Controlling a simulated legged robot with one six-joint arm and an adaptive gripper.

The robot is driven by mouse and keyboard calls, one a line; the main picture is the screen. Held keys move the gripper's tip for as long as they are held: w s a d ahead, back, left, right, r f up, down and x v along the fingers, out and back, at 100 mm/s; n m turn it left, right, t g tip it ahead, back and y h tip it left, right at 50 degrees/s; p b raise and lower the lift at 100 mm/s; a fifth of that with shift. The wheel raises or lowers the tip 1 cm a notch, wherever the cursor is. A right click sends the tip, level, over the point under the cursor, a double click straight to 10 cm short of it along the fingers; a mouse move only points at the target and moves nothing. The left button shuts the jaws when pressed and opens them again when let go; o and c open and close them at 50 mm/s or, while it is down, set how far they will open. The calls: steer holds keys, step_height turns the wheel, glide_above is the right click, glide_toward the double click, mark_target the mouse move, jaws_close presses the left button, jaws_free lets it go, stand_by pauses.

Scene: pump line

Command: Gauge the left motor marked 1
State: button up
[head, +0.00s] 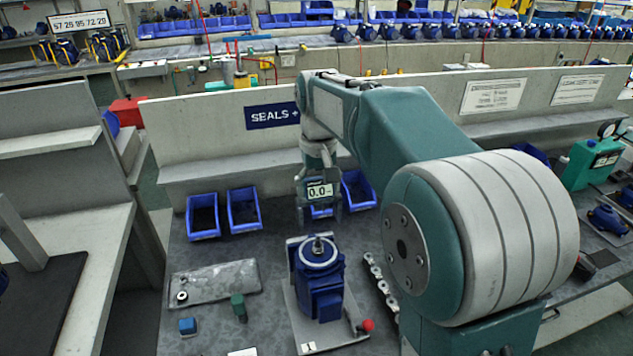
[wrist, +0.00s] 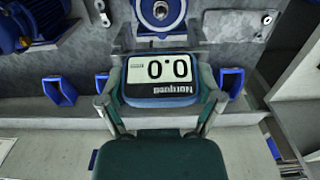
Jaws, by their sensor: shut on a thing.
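The blue motor (head: 320,285) stands upright on a grey plate marked 1 (head: 308,347), with a light ring and a shaft on top. Part of it shows at the top of the wrist view (wrist: 160,12). My gripper (head: 320,203) is shut on a gauge (head: 319,190), whose display reads 0.0. The gauge fills the middle of the wrist view (wrist: 163,78), display upside down. It is held above the bench behind the motor, apart from it. A red knob (head: 367,325) sits at the plate's right front.
Blue bins (head: 203,215) stand along the bench back. A grey mat (head: 213,283) with a metal ring lies left, with blue and green blocks in front. A perforated strip (head: 380,288) lies right. My arm hides much of the right; another blue motor (wrist: 35,22) shows in the wrist view.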

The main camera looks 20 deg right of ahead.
steer(key=shift+a+f, duration=0.1)
steer(key=shift+f, duration=4.4)
steer(key=shift+s, duration=0.1)
steer(key=shift+f, duration=0.15)
steer(key=o, duration=1.1)
